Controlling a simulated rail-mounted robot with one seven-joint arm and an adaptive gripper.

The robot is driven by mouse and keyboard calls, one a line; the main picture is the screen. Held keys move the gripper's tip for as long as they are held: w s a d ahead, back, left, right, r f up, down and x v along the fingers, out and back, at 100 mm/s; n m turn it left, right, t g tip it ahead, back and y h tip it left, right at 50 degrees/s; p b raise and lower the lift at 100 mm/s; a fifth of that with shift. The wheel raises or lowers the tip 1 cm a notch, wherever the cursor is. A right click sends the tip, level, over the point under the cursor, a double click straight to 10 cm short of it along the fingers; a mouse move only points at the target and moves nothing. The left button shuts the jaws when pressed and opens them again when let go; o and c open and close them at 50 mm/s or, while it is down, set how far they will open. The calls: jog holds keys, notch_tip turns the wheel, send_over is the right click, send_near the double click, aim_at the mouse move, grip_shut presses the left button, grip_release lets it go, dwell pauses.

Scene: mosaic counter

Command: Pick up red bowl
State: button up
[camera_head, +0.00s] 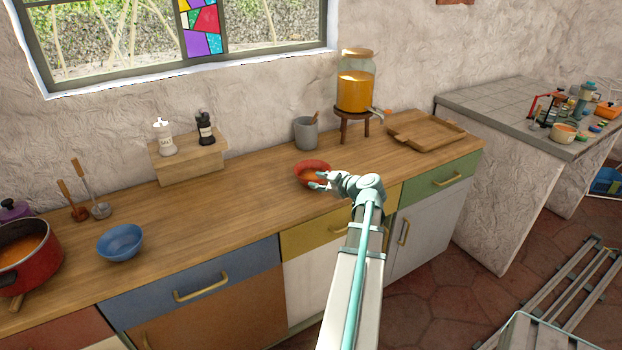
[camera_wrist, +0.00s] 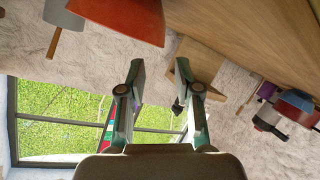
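The gripper hides part of the bowl's near side. In the tilted wrist view, the red bowl (camera_wrist: 122,14) shows at the upper left, outside the fingers. There my gripper (camera_wrist: 160,72) has its two fingers apart with nothing between them.
A grey cup (camera_head: 306,134) stands behind the bowl. A juice dispenser (camera_head: 355,92) on a stand and a wooden tray (camera_head: 424,130) are to the right. A blue bowl (camera_head: 121,243) and a red pot (camera_head: 38,264) stand at the left. The counter left of the bowl is clear.

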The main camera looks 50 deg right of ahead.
aim_at(302, 178)
jog(key=p+x, duration=0.3)
jog(key=x, duration=0.5)
jog(key=shift+w+f, duration=0.15)
jog(key=shift+w, duration=0.2)
grip_shut()
